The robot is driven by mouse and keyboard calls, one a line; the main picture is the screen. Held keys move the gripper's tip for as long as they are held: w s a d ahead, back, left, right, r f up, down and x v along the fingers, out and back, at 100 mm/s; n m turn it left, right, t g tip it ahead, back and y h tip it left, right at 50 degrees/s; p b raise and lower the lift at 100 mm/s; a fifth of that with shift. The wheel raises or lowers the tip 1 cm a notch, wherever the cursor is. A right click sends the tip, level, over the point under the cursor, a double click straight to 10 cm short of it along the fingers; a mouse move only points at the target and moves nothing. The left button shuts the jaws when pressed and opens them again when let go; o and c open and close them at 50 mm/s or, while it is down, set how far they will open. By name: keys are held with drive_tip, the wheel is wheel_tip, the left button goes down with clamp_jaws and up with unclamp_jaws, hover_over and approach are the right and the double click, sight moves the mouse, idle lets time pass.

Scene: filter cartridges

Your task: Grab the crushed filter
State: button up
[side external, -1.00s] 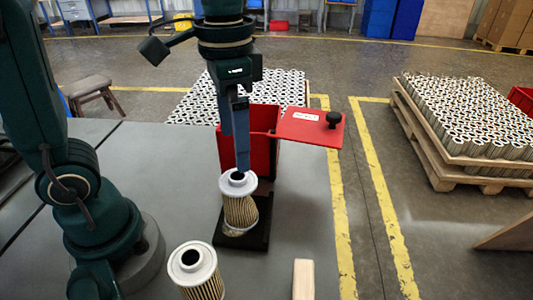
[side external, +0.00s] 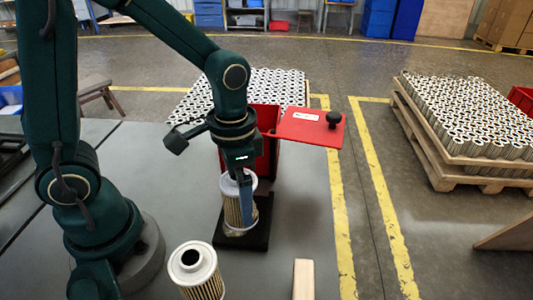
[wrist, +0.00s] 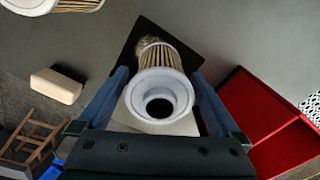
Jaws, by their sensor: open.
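The crushed filter (side external: 235,213), a pleated cartridge with a white top cap and a crumpled lower end, stands on a black plate (side external: 262,222) on the grey table. My gripper (side external: 241,215) points down over it, with one blue finger in front of its side. In the wrist view the crushed filter (wrist: 160,92) is between the two open fingers of my gripper (wrist: 160,76), its cap and dark hole facing the camera. Its crumpled end shows partly at the far end. I cannot tell whether either finger touches it.
Another filter (side external: 197,278) with straight pleats stands at the table's front. A red bin (side external: 266,152) with a red, black-knobbed lid (side external: 310,128) stands just behind the crushed filter.

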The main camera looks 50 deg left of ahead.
drive_tip(key=shift+f, duration=0.25)
drive_tip(key=shift+c, duration=0.3)
drive_tip(key=c, duration=1.2)
drive_tip(key=shift+r, duration=0.1)
